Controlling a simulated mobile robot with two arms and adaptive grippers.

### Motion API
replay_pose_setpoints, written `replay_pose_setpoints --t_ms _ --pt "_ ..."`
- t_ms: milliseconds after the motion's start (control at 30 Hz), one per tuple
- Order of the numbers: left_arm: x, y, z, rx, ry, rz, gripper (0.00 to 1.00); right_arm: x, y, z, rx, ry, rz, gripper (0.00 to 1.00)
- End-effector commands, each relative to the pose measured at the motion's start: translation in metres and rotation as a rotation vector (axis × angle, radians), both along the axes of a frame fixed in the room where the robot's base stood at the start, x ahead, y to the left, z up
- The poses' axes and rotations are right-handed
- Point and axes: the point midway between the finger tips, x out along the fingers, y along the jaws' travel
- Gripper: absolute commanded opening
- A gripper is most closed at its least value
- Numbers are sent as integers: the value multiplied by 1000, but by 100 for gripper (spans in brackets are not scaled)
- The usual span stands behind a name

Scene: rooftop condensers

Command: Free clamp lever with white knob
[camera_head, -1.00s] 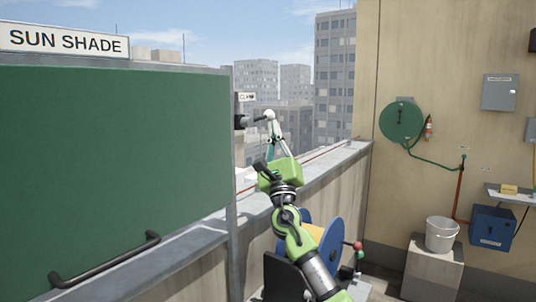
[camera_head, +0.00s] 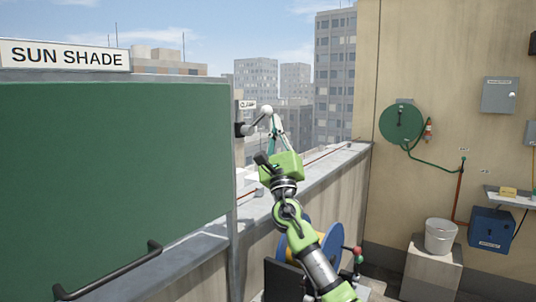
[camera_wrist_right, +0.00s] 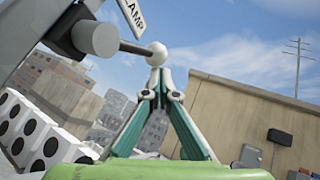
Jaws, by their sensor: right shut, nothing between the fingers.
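The clamp lever (camera_head: 254,124) is a short dark bar with a white knob (camera_head: 267,110) at its end. It sticks out from the right edge of the green shade panel and slopes up to the right. In the right wrist view, the white knob (camera_wrist_right: 157,51) sits just above my right gripper's fingertips (camera_wrist_right: 160,76). My right gripper (camera_head: 270,117) is shut and empty, its tips at the knob's underside; whether they touch it I cannot tell. A "CLAMP" label (camera_head: 248,105) is above the lever. My left gripper is not in view.
The green shade panel (camera_head: 110,170), with a "SUN SHADE" sign (camera_head: 66,56) and a black handle (camera_head: 110,272), fills the left. A parapet (camera_head: 310,185) runs behind my arm. A bucket (camera_head: 441,236), hose reel (camera_head: 402,122) and blue box (camera_head: 491,229) are at right.

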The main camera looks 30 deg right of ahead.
Motion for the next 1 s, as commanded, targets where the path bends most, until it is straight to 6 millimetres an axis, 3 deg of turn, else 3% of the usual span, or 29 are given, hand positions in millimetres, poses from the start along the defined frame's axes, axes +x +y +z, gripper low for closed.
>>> replay_pose_setpoints --t_ms 467,1000 --pt "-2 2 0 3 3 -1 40 -5 3 -6 -1 0 1 0" --pt "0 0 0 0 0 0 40 -66 32 -77 -1 1 1 0"
